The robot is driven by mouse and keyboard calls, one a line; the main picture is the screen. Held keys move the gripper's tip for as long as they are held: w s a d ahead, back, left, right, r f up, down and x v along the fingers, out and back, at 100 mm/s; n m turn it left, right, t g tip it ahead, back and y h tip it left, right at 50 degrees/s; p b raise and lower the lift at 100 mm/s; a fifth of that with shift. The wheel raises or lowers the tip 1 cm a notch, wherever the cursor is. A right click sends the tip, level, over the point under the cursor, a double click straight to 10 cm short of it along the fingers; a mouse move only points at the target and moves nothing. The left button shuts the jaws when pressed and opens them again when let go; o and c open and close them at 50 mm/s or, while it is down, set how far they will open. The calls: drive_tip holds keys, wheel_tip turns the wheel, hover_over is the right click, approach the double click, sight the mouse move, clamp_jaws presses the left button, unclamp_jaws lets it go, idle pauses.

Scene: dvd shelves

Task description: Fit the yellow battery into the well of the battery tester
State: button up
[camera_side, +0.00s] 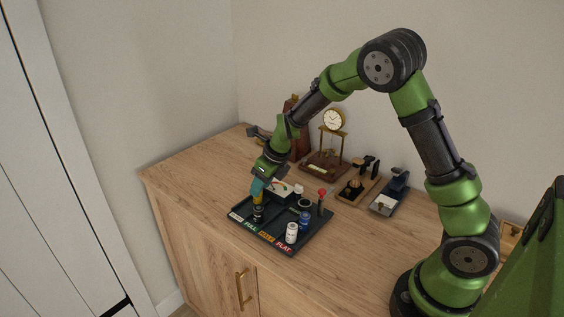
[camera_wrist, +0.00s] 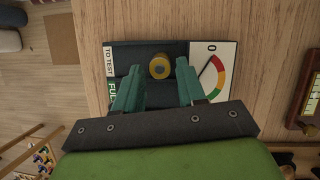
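The yellow battery (camera_wrist: 159,66) shows end-on in the wrist view, a yellow ring with a grey-blue centre. It stands in the dark tray's TO TEST lane. In the side view the yellow battery (camera_side: 258,199) shows just under my fingertips. My gripper (camera_wrist: 159,68) is open, with a teal finger on each side of the battery and gaps between. My gripper (camera_side: 257,186) points down in the side view. The battery tester (camera_wrist: 213,72) has a white dial face marked 0, right of the battery; it also shows in the side view (camera_side: 281,188). I cannot make out its well.
The dark tray (camera_side: 270,239) has labelled lanes. A white battery (camera_side: 292,233), a blue one (camera_side: 305,220) and a dark one (camera_side: 258,214) stand on it. A red-knobbed post (camera_side: 321,200) rises at its right. A clock (camera_side: 333,122) and stands are behind. The front-right cabinet top is clear.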

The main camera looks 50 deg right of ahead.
drive_tip(key=shift+x, duration=1.05)
clamp_jaws()
drive_tip(key=shift+r, duration=0.1)
